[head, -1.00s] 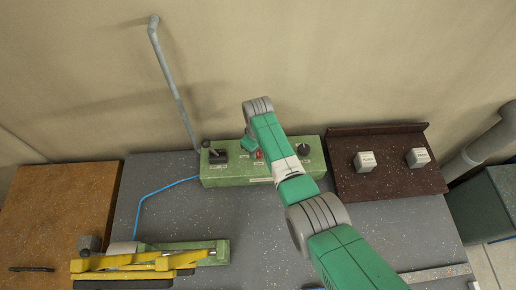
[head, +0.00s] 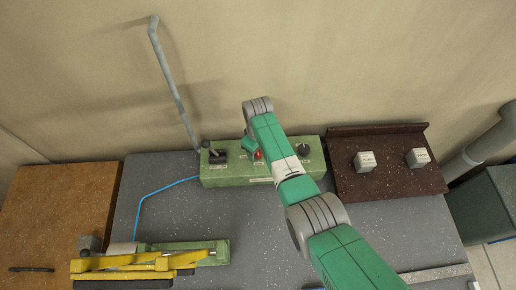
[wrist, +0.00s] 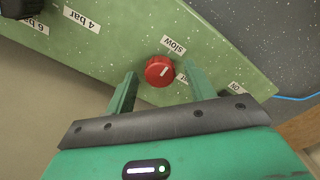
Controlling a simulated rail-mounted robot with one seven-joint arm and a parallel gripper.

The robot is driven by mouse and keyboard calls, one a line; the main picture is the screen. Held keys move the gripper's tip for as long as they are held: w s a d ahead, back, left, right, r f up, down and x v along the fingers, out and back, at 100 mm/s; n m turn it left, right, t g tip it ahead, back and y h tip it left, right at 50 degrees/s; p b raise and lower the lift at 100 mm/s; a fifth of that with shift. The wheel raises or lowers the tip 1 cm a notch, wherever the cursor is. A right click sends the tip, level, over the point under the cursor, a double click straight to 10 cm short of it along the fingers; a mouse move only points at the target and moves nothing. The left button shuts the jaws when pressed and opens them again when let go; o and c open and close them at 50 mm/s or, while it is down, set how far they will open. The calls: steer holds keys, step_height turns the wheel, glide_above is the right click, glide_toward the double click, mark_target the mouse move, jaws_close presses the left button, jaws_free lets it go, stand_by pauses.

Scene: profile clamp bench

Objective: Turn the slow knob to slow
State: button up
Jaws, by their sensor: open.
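The slow knob is a round red knob (wrist: 160,71) with a white pointer mark, set in the green control box (wrist: 110,50). In the wrist view a "slow" label (wrist: 173,45) lies above right of it, and a partly hidden label ending in "st" lies to its right. The mark slants up to the right; which label it points at is hard to tell. My gripper (wrist: 160,73) is open, with one finger on each side of the knob; contact is not clear. In the head view the red knob (head: 258,155) shows beside my arm on the green box (head: 230,178).
A black lever switch (head: 217,156) and a black knob (head: 303,149) flank the red knob. A brown board (head: 385,185) with two grey blocks stands right. A yellow-and-green clamp (head: 150,262) lies front left. The grey bench (head: 220,215) between is mostly clear.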

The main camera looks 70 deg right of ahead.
step_height(320, 180, up, 8)
steer(key=shift+f+p, duration=0.1)
steer(key=shift+p, duration=0.5)
